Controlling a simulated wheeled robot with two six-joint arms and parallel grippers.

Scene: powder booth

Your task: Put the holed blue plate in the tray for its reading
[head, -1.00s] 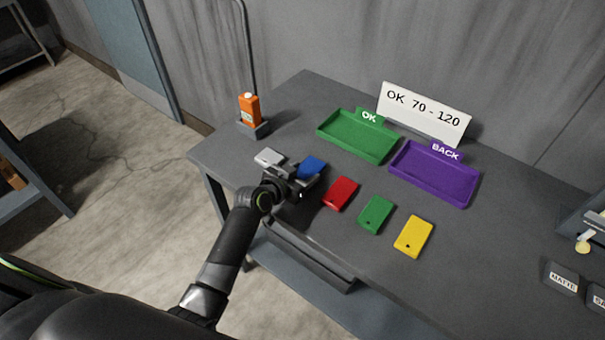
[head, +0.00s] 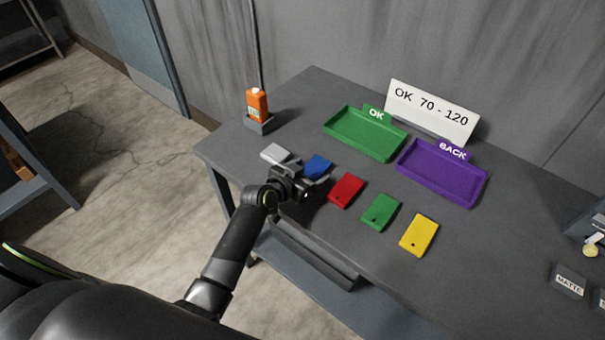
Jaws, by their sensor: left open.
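The blue plate (head: 318,165) lies on the dark table in a row of plates, partly hidden by my left gripper. Its hole does not show. My left gripper (head: 305,172) is open at the near side of the blue plate, with its fingers close around or beside it; I cannot tell if they touch. The green tray (head: 353,151) marked OK and the purple tray (head: 430,188) marked BACK stand behind the row, both empty. A white sign (head: 431,112) reading OK 70 - 120 stands behind them. My right gripper is out of view.
A grey plate (head: 273,152) lies left of the blue one. Red (head: 346,189), green (head: 381,211) and yellow (head: 419,235) plates lie to the right. An orange device (head: 257,104) stands in a holder at the back left. A block marked MATTE (head: 568,282) is at the right.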

